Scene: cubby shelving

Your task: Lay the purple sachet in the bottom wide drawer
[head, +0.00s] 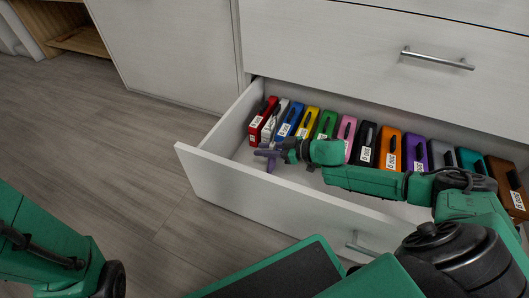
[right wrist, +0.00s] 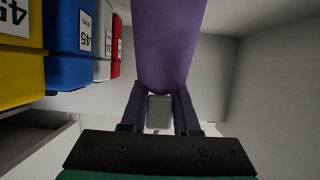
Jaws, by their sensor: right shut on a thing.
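The bottom wide drawer (head: 204,169) is pulled open. My right gripper (head: 276,154) reaches over its left part, in front of the row of boxes. It is shut on the purple sachet (head: 270,163), which shows small at the fingertips. In the right wrist view the sachet (right wrist: 168,40) fills the upper middle, between the two fingers (right wrist: 159,108). I cannot tell whether it touches the drawer floor. Part of my left arm shows at the lower left of the head view, but its gripper is out of frame.
A row of upright labelled boxes lines the drawer's back, from a red box (head: 263,119) to a brown box (head: 507,186), with a purple box (head: 414,153) among them. A closed drawer with a bar handle (head: 437,58) is above. Bare drawer floor lies in front of the boxes.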

